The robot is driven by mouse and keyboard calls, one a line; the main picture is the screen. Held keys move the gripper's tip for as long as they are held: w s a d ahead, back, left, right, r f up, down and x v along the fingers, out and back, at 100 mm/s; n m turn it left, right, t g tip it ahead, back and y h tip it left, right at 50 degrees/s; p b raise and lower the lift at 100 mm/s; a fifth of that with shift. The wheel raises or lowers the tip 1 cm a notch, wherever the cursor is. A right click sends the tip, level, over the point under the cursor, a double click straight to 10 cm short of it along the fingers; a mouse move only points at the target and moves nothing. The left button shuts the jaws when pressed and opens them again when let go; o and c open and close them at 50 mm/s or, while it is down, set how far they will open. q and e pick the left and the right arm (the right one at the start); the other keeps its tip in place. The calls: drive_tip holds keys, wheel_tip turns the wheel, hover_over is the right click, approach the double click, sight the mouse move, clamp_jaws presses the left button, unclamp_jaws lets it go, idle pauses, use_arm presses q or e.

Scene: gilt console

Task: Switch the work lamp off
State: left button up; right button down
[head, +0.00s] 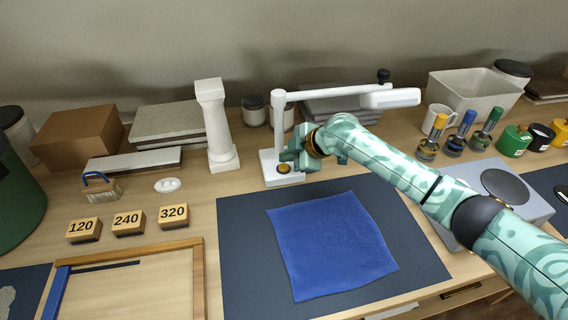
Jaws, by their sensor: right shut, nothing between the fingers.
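The white work lamp (279,130) stands behind the dark mat, with an upright post, a horizontal arm and a lamp head (390,97) reaching right. Its white base (293,180) carries a round, gold-coloured button (284,169). My right gripper (288,157) is shut and empty, right at the lamp base, just above and behind the button. I cannot tell whether its fingertips touch the button. No clear glow shows at the lamp head. My left gripper is not in view.
A blue cloth (332,245) lies on the dark mat (240,250). A white column (216,130) stands left of the lamp. Numbered blocks (129,223) and a wooden frame (195,280) lie at left. A mug (436,118) and several colour-topped jars stand at right.

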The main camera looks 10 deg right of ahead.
sight(287, 167)
drive_tip(key=shift+r, duration=0.15)
wheel_tip(287, 167, up, 6)
drive_tip(key=p, duration=0.5)
idle(0.3)
